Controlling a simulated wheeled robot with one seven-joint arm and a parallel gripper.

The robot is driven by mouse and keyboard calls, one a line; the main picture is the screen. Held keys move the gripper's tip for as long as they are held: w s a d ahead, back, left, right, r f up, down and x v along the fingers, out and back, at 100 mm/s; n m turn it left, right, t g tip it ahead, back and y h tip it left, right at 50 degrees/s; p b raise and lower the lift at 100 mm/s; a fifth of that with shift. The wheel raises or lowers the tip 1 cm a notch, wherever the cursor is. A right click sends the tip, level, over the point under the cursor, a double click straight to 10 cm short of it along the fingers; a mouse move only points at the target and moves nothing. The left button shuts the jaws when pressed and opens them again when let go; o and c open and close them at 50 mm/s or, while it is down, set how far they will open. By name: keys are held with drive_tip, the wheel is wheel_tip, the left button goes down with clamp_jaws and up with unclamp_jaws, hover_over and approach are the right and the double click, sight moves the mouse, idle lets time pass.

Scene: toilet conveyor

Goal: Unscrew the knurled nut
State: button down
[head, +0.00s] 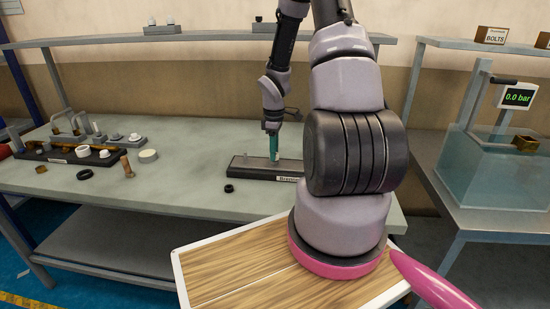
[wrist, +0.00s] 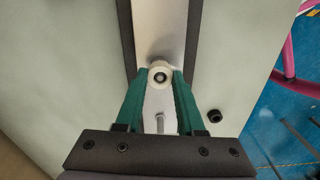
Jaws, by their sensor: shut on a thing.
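The knurled nut (wrist: 158,70) appears to be the white round piece with a dark centre, seen from above in the wrist view; its knurling is too small to make out. My gripper (wrist: 161,78) has its two green fingers shut on it, one on each side. In the head view my gripper (head: 272,143) points down over a dark stand (head: 250,168) with a pale top plate and a label. The nut is hard to tell apart there. A thin grey post (wrist: 160,123) stands on the plate between the finger bases in the wrist view.
A small black ring (head: 229,188) lies on the grey bench (head: 190,190) beside the stand. A dark rack (head: 65,155) with several white parts is at the left, near a brown cylinder (head: 127,166). A water tank (head: 500,175) stands right.

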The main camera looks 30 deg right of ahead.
drive_tip(key=c, duration=0.8)
unclamp_jaws()
drive_tip(key=shift+c, duration=0.2)
drive_tip(key=shift+r, duration=1.5)
drive_tip(key=o, duration=0.6)
drive_tip(key=shift+c, duration=0.2)
